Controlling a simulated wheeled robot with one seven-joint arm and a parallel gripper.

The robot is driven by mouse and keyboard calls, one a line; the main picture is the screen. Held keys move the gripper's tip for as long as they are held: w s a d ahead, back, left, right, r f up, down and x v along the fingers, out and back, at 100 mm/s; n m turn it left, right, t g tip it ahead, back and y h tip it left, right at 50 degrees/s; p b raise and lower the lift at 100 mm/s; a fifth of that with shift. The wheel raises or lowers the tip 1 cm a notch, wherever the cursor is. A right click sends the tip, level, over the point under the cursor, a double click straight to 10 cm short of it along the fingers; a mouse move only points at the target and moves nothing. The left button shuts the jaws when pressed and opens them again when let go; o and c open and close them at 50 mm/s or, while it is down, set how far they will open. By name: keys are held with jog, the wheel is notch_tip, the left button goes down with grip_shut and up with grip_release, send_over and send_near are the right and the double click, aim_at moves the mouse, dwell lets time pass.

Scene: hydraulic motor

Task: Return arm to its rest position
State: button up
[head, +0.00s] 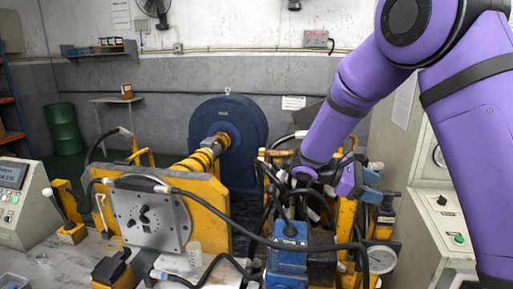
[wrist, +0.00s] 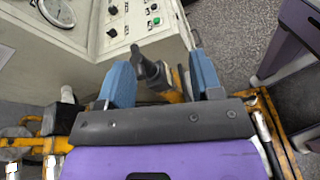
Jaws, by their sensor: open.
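My purple arm (head: 360,85) reaches in from the upper right and bends down to the machine frame. My gripper (head: 372,186) is beside the yellow frame and hoses, to the right of the blue valve block (head: 287,255). In the wrist view my gripper (wrist: 162,78) shows two blue fingers spread well apart. A black lever (wrist: 152,72) appears between and beyond the fingers. I see nothing held, and I cannot tell whether a finger touches the lever.
A grey control cabinet (wrist: 95,50) with a gauge and buttons stands close beyond the fingers. Yellow frame bars (head: 345,215) and black hoses crowd around my gripper. A yellow bracket with a grey plate (head: 150,218) stands at left. Grey floor (wrist: 240,35) shows clear at right.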

jog(key=s+r+m+t+y, duration=0.2)
jog(key=s+r+m+y, duration=0.2)
jog(key=s, duration=0.5)
jog(key=s+r+m+t+y, duration=0.3)
jog(key=s+r+m+y, duration=0.1)
jog(key=s, duration=0.5)
jog(key=s+r+m+t+y, duration=0.3)
jog(key=s+r+m+y, duration=0.1)
jog(key=s, duration=0.5)
jog(key=shift+s+r+y, duration=0.25)
jog(key=shift+r+y, duration=0.2)
jog(key=shift+y, duration=0.75)
